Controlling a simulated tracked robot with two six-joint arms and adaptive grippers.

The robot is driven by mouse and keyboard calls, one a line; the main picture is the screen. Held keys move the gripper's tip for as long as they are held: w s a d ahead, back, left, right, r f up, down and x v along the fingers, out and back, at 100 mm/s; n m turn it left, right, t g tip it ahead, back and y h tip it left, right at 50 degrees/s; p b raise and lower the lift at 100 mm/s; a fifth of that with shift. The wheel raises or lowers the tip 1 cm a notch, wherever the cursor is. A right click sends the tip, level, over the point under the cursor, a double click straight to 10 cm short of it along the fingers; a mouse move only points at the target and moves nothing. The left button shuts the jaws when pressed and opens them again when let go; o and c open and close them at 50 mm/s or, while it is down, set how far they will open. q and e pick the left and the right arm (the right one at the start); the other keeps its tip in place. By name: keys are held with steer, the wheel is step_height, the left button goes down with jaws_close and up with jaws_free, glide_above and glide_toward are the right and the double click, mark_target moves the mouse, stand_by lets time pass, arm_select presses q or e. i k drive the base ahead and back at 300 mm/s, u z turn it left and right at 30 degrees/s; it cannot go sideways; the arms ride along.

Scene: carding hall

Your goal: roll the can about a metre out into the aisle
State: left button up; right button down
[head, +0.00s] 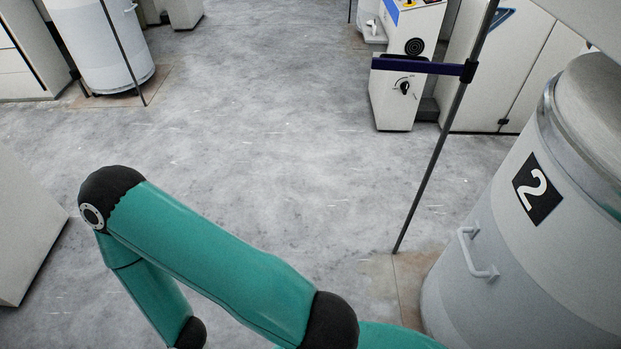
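A large grey-white can (500,190) with a black number 2 plate and a white side handle (475,254) stands upright at the right. Its lid (590,95) and right side run out of the picture. It stands at a brownish floor patch (385,275), where its foot is partly cut off by the lower edge. One of my teal arms bends across the lower middle, left of the can and apart from its visible side. Neither gripper is in view.
A thin dark post (432,165) with a dark blue arm stands just beyond the can. White machine cabinets (395,95) stand behind it. Another can (100,45) stands at the upper left, and a pale box (22,225) at the left edge. The grey aisle floor (260,120) between is clear.

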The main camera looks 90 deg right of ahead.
mark_target(534, 263)
steer(key=u, duration=0.5)
steer(key=i, duration=0.35)
steer(key=z, duration=2.65)
steer(key=i, duration=0.3)
steer(key=z, duration=2.8)
steer(key=k, duration=1.1)
steer(key=z, duration=0.4)
steer(key=i, duration=1.6)
steer(key=u, duration=0.4)
